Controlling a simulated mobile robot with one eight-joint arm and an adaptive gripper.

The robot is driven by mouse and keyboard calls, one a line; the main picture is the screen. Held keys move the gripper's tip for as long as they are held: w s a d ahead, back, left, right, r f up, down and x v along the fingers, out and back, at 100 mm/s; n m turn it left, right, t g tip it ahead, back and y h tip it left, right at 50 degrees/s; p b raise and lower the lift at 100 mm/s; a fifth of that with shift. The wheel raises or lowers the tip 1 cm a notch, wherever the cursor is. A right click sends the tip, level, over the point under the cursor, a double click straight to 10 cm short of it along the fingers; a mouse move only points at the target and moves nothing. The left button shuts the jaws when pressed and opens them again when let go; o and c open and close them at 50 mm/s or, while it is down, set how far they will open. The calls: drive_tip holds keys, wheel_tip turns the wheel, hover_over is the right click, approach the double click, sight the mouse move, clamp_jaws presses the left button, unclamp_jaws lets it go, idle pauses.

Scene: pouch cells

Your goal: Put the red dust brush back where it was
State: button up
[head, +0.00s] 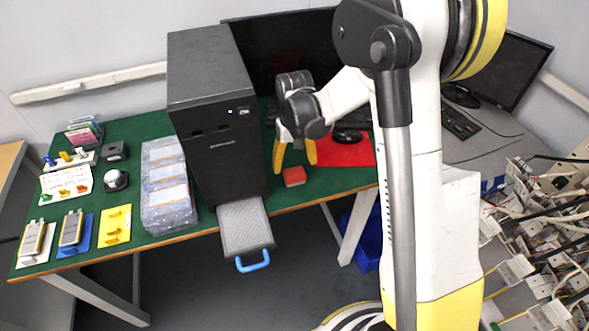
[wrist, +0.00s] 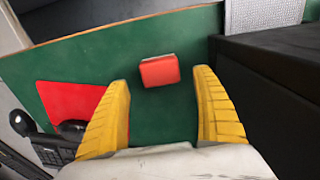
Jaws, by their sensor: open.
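The red dust brush (head: 294,176) is a small red block lying on the green bench mat, near the bench's front edge, right of the black cabinet. It also shows in the wrist view (wrist: 160,71), ahead of my fingers and between their lines, with a thin grey strip along one edge. My gripper (head: 296,150) has yellow fingers and is open and empty above the mat, just behind the brush. In the wrist view both fingers of my gripper (wrist: 166,105) are spread apart and neither touches the brush. A flat red mat (head: 345,150) lies to the right, with a black mouse on it.
The black cabinet (head: 212,120) stands close left of my gripper, with a grey drawer tray (head: 246,228) pulled out in front. Clear bagged stacks (head: 167,190) and cell holders are farther left. A monitor and keyboard stand behind. Green mat around the brush is clear.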

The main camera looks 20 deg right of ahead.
sight(295, 172)
drive_tip(key=s+r+t, duration=0.1)
drive_tip(key=s+r, duration=0.2)
drive_tip(key=r, duration=0.3)
drive_tip(key=s+r+t+p, duration=0.1)
drive_tip(key=s+r, duration=0.1)
drive_tip(key=r, duration=0.3)
drive_tip(key=s+r+t, duration=0.1)
drive_tip(key=s+r, duration=0.2)
drive_tip(key=r, duration=0.3)
drive_tip(key=s+r+t, duration=0.4)
drive_tip(key=s, duration=0.8)
drive_tip(key=shift+c, duration=0.2)
